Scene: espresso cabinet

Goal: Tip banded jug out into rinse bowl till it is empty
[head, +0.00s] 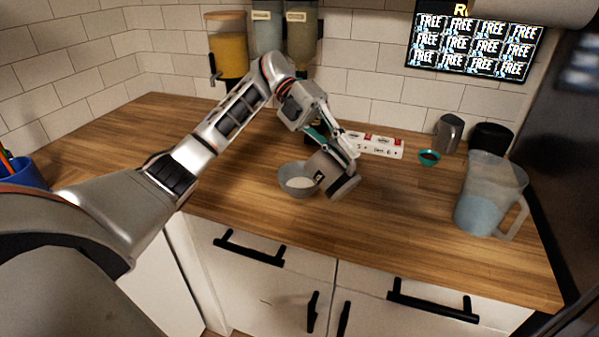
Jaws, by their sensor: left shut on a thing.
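My left gripper (338,149) reaches in over the counter and is shut on a grey metal jug (338,174), which I take to be the banded jug. The jug is tilted strongly, with its mouth towards the lower left, above the right side of the grey rinse bowl (286,184). A dark mark shows on the jug; I cannot make out a band clearly. White liquid lies in the bowl. The inside of the jug is hidden, so I cannot tell how much it holds. My right gripper is out of view.
A clear pitcher (480,205) of bluish liquid stands at the right. Behind it are a steel jug (449,135), a black container (491,137) and a small teal cup (429,158). A white box (378,147) lies behind my gripper. The counter's front middle is clear.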

